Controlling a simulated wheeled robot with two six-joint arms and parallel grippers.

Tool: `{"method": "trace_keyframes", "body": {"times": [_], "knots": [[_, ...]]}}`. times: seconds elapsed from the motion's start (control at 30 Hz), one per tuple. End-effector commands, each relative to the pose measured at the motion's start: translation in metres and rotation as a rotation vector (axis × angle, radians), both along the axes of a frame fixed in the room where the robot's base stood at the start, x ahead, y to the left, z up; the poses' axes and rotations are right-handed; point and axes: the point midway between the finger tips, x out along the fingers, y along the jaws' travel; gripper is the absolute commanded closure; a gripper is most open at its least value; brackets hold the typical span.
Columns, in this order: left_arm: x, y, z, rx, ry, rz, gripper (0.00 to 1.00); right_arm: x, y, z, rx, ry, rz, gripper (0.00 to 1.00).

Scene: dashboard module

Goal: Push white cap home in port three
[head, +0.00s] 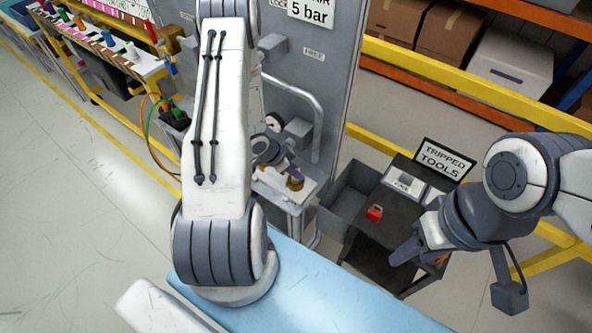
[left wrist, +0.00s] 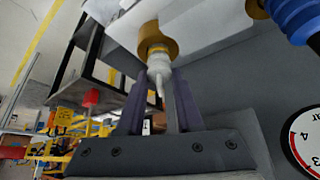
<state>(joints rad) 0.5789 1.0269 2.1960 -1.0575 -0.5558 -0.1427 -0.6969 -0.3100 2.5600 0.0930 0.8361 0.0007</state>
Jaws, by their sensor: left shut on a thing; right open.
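A white cap (left wrist: 159,66) with a narrow pale tip sits between the purple fingers of my left gripper (left wrist: 160,85) in the left wrist view. The gripper is shut on it. The cap's wide end meets a brass ring port (left wrist: 158,38); how deep it sits cannot be told. A brass fitting (head: 295,182) shows beside my left gripper (head: 288,168) in the head view, where the cap is hidden. The port's number is not readable. My right gripper (head: 418,256) is open and empty, in front of the dark tool table.
A blue fitting (left wrist: 292,14) and a pressure gauge (left wrist: 306,140) are near the left gripper. A grey bin (head: 347,200) and the tool table (head: 385,220) with a red item (head: 374,213) stand right of the grey panel (head: 330,90). A yellow rail (head: 470,85) runs behind.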

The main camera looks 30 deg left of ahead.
Motion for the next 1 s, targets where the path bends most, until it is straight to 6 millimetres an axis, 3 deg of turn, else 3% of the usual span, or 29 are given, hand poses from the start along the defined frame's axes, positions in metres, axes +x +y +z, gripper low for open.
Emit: {"method": "trace_keyframes", "body": {"times": [1.0], "knots": [[-0.0001, -0.0001, -0.0069, 0.000, 0.000, 0.000, 1.00, 0.0000, 0.0000, -0.0053, 0.000, 0.000, 0.000, 0.50]]}}
